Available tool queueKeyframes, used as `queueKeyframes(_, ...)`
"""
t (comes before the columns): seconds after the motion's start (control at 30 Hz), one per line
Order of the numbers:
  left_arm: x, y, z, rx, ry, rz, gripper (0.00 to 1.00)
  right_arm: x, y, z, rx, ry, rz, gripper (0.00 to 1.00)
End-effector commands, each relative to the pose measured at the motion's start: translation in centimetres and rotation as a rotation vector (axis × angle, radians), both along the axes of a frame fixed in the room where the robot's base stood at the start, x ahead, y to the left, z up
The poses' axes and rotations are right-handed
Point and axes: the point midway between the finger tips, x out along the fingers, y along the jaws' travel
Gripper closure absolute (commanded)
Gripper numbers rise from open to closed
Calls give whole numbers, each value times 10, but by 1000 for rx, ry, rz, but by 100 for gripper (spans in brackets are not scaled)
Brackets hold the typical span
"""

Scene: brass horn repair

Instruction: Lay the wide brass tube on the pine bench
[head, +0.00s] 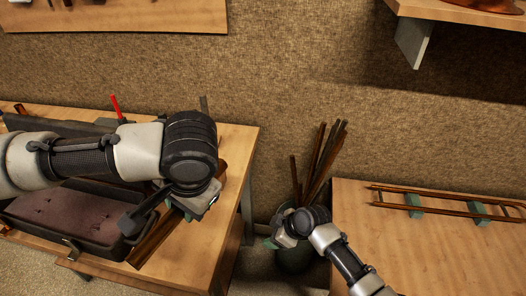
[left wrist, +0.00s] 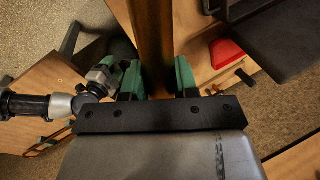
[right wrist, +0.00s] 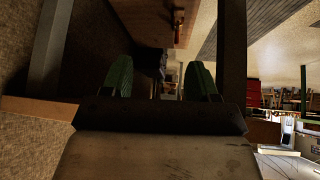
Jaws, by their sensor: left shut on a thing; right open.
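A wide brass tube (head: 155,238) is held by my left gripper (left wrist: 158,80) over the right part of the left wooden bench (head: 230,150). In the left wrist view the brown tube (left wrist: 153,35) runs lengthwise between the green fingers, which are shut on it. I cannot tell whether it touches the bench. In the head view my left wrist hides part of the tube. My right gripper (right wrist: 160,85) is open, with nothing between its green fingers. In the head view it is beside a dark bin (head: 295,260), between the two benches.
Several thin brass tubes (head: 318,160) stand in the bin. The right wooden bench (head: 420,255) carries long thin tubes (head: 450,200) on green blocks (head: 413,204). An open lined case (head: 75,215) covers much of the left bench. A shelf (head: 470,15) juts out at upper right.

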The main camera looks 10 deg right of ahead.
Motion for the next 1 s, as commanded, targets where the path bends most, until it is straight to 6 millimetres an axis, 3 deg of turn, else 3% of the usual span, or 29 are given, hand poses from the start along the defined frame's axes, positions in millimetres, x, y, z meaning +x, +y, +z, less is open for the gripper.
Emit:
queueKeyframes(0.03, 0, 0, 0, 0, 0, 0, 100, 13, 4, 32, 14, -68, 71, 41)
queueKeyframes(0.23, 0, 0, 0, 0, 0, 0, 100, 32, 20, 149, 51, -345, 395, 41)
queueKeyframes(0.4, 0, 0, 0, 0, 0, 0, 100, 20, 31, 247, 46, -628, 707, 41)
queueKeyframes(0.53, 0, 0, 0, 0, 0, 0, 100, -3, 37, 306, 21, -830, 936, 41)
queueKeyframes(0.6, 0, 0, 0, 0, 0, 0, 100, -16, 39, 329, 5, -919, 1039, 41)
queueKeyframes(0.73, 0, 0, 0, 0, 0, 0, 100, -35, 41, 355, -19, -1034, 1175, 41)
queueKeyframes(0.87, 0, 0, 0, 0, 0, 0, 100, -44, 44, 363, -29, -1083, 1235, 41)
queueKeyframes(1.0, 0, 0, 0, 0, 0, 0, 100, -43, 56, 358, -27, -1089, 1243, 41)
